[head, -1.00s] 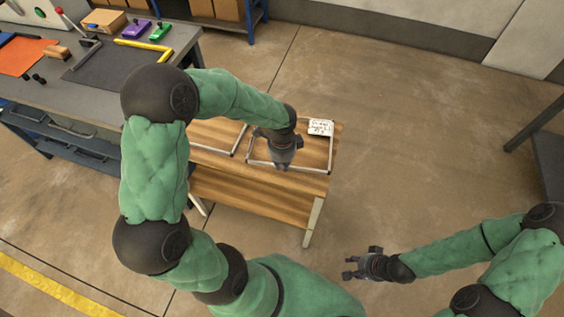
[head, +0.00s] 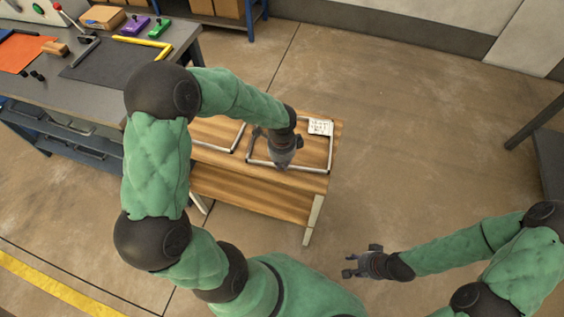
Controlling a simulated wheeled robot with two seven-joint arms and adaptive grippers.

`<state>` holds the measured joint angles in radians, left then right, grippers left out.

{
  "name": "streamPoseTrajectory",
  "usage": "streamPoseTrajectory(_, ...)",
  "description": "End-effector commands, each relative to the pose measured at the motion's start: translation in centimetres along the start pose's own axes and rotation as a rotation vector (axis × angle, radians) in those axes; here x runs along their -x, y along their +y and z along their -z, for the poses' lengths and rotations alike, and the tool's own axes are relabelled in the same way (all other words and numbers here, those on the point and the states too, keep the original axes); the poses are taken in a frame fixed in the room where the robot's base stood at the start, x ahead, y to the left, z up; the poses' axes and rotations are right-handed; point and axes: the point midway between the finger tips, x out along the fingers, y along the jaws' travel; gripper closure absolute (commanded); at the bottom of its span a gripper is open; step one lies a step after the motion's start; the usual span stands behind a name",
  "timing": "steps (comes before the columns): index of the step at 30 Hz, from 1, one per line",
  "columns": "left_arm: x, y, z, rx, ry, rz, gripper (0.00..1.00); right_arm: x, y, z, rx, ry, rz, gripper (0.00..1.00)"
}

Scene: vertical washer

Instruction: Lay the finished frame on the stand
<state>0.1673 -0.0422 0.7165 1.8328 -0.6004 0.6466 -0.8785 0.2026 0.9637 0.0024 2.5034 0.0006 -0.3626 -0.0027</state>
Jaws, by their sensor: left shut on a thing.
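The wooden stand (head: 262,205) is a low two-level table in the middle of the head view. A thin silver rectangular frame (head: 306,171) with dark corners lies at or just above its top; I cannot tell if it touches. My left gripper (head: 284,163) is shut on the near side of this frame, and my arm hides part of it. A second similar frame (head: 214,147) lies to the left on the stand, partly hidden by my arm. My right gripper (head: 350,266) is open and empty over the floor.
A white card with writing (head: 320,127) lies on the stand's far right corner. A grey workbench (head: 170,62) stands at the upper left with a yellow angle piece (head: 157,48) and purple and green items. The floor right of the stand is clear.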

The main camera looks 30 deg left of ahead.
Motion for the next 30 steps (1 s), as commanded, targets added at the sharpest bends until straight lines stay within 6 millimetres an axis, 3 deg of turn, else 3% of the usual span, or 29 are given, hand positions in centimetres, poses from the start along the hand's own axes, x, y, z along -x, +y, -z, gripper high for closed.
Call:
streamPoseTrajectory(8,-0.1,0.0,0.0,0.000,0.000,0.000,1.00,0.0,0.0,0.0,0.000,0.000,0.000,0.60)
streamPoseTrajectory(9,-0.1,0.0,0.0,0.000,0.000,0.000,0.75,0.0,0.0,0.0,0.000,0.000,0.000,0.60)
streamPoseTrajectory(11,-0.1,0.0,0.0,0.000,0.000,0.000,0.59,0.0,0.0,0.0,0.000,0.000,0.000,0.60)
streamPoseTrajectory(23,0.1,0.0,0.0,0.000,0.000,0.000,0.59,0.2,-0.1,0.0,0.000,0.000,0.000,0.60)
streamPoseTrajectory(30,1.5,0.0,0.0,-0.001,0.000,0.000,0.59,1.3,-0.5,-0.1,0.000,0.000,0.000,0.60)
